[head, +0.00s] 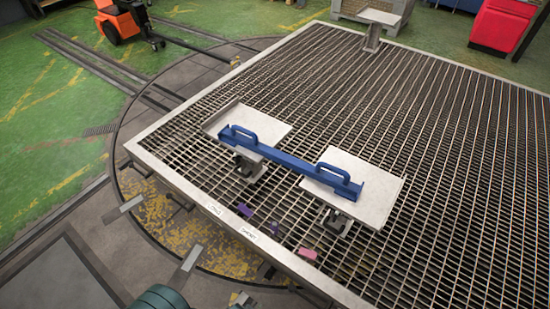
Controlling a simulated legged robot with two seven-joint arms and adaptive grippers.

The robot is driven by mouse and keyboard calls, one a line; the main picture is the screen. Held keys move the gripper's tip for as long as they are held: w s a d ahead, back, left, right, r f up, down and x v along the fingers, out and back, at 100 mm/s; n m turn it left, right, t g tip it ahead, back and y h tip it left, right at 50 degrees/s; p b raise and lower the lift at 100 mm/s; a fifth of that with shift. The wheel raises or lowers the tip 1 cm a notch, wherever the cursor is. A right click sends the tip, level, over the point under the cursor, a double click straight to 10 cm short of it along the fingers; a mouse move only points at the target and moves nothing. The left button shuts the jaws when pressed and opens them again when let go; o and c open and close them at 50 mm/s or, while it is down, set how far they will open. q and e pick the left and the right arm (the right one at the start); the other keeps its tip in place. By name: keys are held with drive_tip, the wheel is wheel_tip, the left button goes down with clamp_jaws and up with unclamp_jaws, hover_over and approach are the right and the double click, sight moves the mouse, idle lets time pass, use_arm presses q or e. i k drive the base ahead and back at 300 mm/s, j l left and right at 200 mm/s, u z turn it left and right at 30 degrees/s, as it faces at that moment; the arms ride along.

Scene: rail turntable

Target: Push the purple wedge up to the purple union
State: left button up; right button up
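Two small purple pieces lie near the front edge of the grating. One purple piece (245,210) is at the left, near the frame rim. The other, darker purple piece (274,228) is a little to its right, with a gap between them. Both are too small to tell which is the wedge and which is the union. Neither gripper shows in the head view, and nothing is seen touching the purple pieces.
A pink block (308,253) lies right of the purple pieces. A blue bar with two handles (290,161) spans two pale plates on stands behind them. White labels (248,233) sit on the grating's frame (180,183). The grating (450,140) is clear farther right.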

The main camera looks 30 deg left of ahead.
sight(242, 207)
drive_tip(key=u, duration=0.4)
drive_tip(key=j+u, duration=0.15)
drive_tip(key=u, duration=0.7)
